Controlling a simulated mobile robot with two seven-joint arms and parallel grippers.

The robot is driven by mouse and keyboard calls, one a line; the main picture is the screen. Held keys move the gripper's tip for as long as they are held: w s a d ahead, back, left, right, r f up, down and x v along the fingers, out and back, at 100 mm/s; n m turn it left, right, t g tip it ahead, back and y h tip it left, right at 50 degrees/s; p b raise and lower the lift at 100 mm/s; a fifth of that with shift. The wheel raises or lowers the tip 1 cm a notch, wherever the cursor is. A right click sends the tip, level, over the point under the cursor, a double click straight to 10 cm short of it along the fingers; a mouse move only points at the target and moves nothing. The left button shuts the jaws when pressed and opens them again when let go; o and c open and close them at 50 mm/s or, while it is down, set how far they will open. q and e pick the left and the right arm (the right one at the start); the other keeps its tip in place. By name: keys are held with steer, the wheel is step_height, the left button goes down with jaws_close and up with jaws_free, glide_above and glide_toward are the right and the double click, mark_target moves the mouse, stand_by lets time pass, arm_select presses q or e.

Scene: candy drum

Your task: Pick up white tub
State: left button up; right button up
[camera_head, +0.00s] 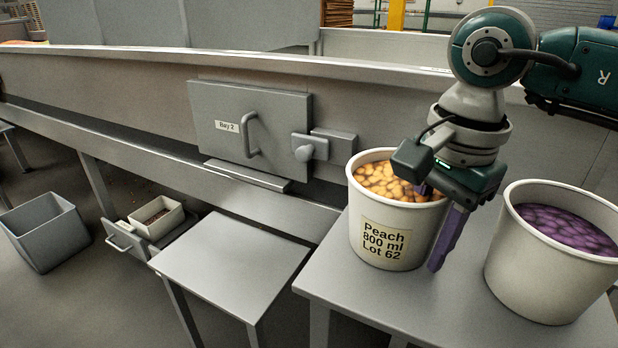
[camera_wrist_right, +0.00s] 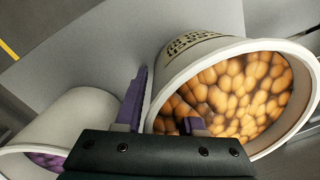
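A white tub labelled "Peach 800 ml Lot 62" (camera_head: 365,225), full of orange candies, stands upright on a grey table. A second white tub (camera_head: 525,268) with purple candies stands to its right. My right gripper (camera_head: 436,222) is over the right side of the peach tub, its purple fingers apart. One finger hangs outside the wall and the other is inside, over the candies. The right wrist view shows the peach tub's rim (camera_wrist_right: 160,90) between the fingers, with a gap on the inner side. The inner fingertip is partly hidden. My left gripper is not in view.
A grey table (camera_head: 400,308) carries both tubs. A lower grey table (camera_head: 228,262) is clear to the left. A small white container (camera_head: 170,224) sits in an open drawer. A grey bin (camera_head: 45,235) stands on the floor. A "Bay 2" hatch (camera_head: 220,105) is behind.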

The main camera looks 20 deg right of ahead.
steer(key=shift+c, duration=0.3)
jaws_close()
steer(key=shift+w+r, duration=0.1)
stand_by(0.9)
